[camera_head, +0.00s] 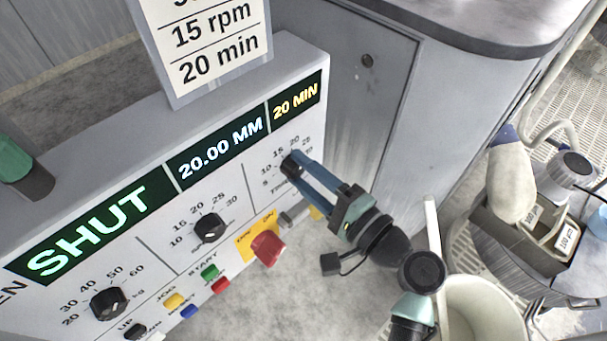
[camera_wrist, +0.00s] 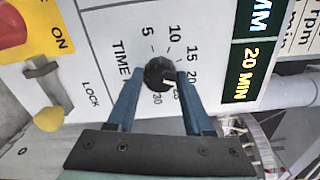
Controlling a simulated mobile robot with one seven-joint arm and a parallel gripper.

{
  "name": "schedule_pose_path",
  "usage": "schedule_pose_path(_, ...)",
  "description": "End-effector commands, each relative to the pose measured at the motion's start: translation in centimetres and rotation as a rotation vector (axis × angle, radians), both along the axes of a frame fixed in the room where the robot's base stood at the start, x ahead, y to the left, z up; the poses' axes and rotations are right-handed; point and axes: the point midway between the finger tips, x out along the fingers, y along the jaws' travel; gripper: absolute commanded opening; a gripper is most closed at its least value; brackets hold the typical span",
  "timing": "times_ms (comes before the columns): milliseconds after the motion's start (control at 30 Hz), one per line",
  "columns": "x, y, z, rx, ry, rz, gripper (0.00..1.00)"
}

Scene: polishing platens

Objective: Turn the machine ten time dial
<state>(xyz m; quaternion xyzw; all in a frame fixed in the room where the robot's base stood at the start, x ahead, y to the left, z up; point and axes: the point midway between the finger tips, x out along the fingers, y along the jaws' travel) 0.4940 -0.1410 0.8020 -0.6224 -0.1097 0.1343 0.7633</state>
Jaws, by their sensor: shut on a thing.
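The time dial is a black knob (camera_wrist: 159,74) on the machine's pale control panel (camera_head: 140,240), ringed by numbers from 5 to 30 in the wrist view. My gripper (camera_head: 293,163) has its blue fingers on either side of the knob, shut on it. In the wrist view the knob's pale pointer mark is on the side of the 20 and 25. The time display (camera_head: 296,97) reads 20 MIN; it also shows in the wrist view (camera_wrist: 246,75). In the head view the fingers hide most of the knob.
A middle dial (camera_head: 209,228) and a kg dial (camera_head: 109,302) are to the left. A red knob (camera_head: 267,249) on a yellow plate and small coloured buttons sit below. A sign (camera_head: 205,45) reads 15 rpm, 20 min. A white bucket (camera_head: 485,310) stands at lower right.

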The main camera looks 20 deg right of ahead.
Motion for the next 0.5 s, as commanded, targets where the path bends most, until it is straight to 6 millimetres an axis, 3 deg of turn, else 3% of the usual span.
schedule_pose_path(500,-0.04,-0.08,-0.03,-0.049,-0.016,-0.002,0.0)
